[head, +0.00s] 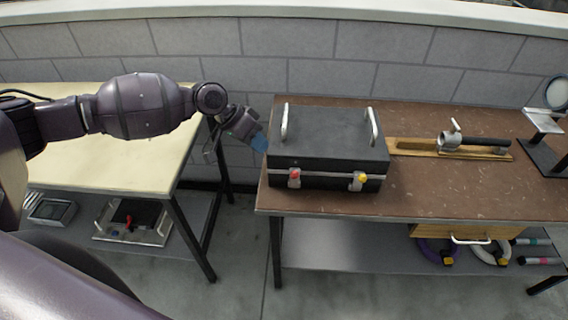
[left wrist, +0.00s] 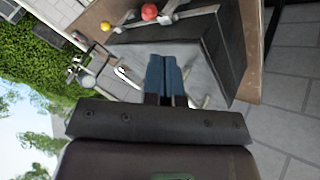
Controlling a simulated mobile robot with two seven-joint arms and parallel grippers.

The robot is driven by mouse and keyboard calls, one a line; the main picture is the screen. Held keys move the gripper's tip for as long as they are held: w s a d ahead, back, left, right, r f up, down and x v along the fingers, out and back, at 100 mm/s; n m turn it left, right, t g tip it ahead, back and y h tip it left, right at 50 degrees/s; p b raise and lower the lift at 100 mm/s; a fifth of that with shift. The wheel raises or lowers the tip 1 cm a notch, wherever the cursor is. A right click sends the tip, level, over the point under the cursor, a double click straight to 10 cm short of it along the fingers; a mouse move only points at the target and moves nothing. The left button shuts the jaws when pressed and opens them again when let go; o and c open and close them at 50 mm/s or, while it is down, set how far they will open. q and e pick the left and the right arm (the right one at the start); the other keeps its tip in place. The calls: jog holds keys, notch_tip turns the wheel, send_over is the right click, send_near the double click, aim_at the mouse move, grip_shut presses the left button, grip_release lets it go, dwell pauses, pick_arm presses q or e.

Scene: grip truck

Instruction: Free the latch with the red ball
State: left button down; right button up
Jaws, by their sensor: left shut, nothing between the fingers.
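A black case (head: 325,150) with two metal handles on its lid sits on the brown workbench, lid down. On its front, the latch with the red ball (head: 294,174) is at the left and the latch with the yellow ball (head: 361,178) is at the right. In the left wrist view the red ball (left wrist: 149,11) and yellow ball (left wrist: 105,26) show at the top, beyond the lid. My left gripper (head: 260,142) is at the case's left end, its blue fingers (left wrist: 163,72) shut and empty, apart from the red ball. My right gripper is out of view.
The brown workbench (head: 450,195) also bears a wooden board (head: 415,146) with a metal clamp and a round mirror (head: 556,93) at the right. A cream table (head: 100,160) stands at the left, with a gap between. A block wall runs behind.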

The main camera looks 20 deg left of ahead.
pick_arm(q)
jog(key=shift+w, duration=0.1)
jog(key=x, duration=1)
dwell(0.4)
